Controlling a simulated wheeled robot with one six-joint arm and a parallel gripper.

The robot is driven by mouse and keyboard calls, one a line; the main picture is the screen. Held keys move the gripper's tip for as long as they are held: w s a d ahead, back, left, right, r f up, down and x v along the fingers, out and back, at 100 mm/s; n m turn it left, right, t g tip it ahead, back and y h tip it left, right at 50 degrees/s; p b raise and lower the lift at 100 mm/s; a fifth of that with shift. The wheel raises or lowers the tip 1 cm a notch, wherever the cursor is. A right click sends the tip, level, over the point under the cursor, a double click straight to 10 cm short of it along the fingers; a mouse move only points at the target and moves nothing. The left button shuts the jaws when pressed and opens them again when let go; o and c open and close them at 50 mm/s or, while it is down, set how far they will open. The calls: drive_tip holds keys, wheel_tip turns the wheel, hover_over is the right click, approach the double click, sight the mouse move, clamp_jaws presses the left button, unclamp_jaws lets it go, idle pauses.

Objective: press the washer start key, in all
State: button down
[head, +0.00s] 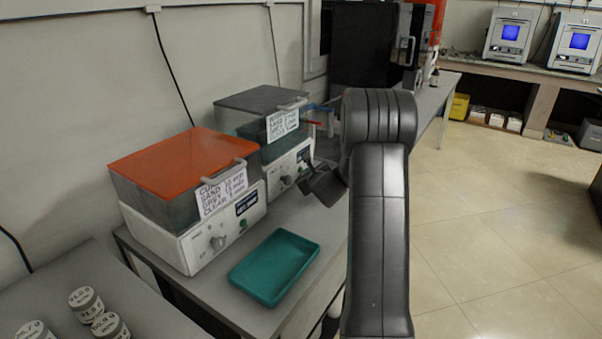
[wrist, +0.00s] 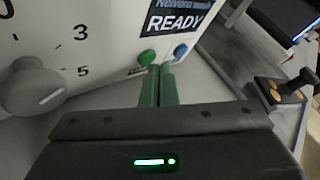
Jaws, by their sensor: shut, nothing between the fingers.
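The washer is the grey-lidded machine (head: 262,103) standing behind the orange-lidded one in the head view. In the wrist view its white front panel (wrist: 110,28) fills the top, with a dark display (wrist: 175,17) reading READY. Below the display are a green key (wrist: 147,57) and a blue key (wrist: 181,51); I cannot read which one is the start key. My gripper (wrist: 159,70) is shut and empty, its green fingertips just below the two keys. I cannot tell whether they touch the panel. In the head view my gripper (head: 326,186) is beside the washer's front, its tips partly hidden.
An orange-lidded machine (head: 170,165) stands nearer on the same bench. A teal tray (head: 274,268) lies in front of it. Several labelled jars (head: 86,301) stand at lower left. A dial (wrist: 32,92) sticks out left of the fingers. The floor at right is clear.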

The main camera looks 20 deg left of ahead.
drive_tip(key=shift+a, duration=0.4)
idle(0.7)
drive_tip(key=shift+d+b, duration=0.15)
drive_tip(key=shift+b, duration=0.15)
drive_tip(key=shift+d, duration=0.65)
drive_tip(key=shift+s+d+b, duration=0.2)
drive_tip(key=shift+d+b, duration=0.05)
drive_tip(key=shift+d, duration=1)
drive_tip(key=shift+s+d+b, duration=0.2)
drive_tip(key=shift+d+b, duration=0.05)
drive_tip(key=shift+d, duration=1)
drive_tip(key=shift+w+a+r, duration=0.1)
drive_tip(key=shift+a, duration=0.95)
drive_tip(key=p, duration=0.3)
drive_tip(key=shift+d+r+p, duration=0.15)
drive_tip(key=shift+p, duration=0.15)
drive_tip(key=shift+p, duration=0.4)
